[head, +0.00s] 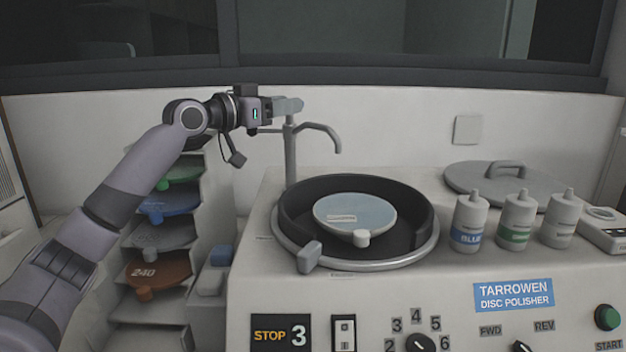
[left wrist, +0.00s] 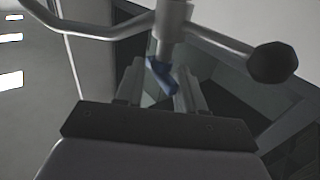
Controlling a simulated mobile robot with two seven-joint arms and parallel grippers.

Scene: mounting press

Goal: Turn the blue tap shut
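In the left wrist view the blue tap lever (left wrist: 162,76) juts from the post. My left gripper (head: 288,105) is at the top of the post. Its fingers also show in the left wrist view (left wrist: 160,88), spread on either side of the blue lever with a gap showing at each side. In the head view the lever is hidden by the gripper. My right gripper is not in view.
The round bowl (head: 428,250) holds a pale disc (head: 365,210). Several bottles (head: 468,225) and a grey lid (head: 480,180) are to the right. A rack (head: 205,235) of discs stands left, below my arm. A wall is close behind the tap.

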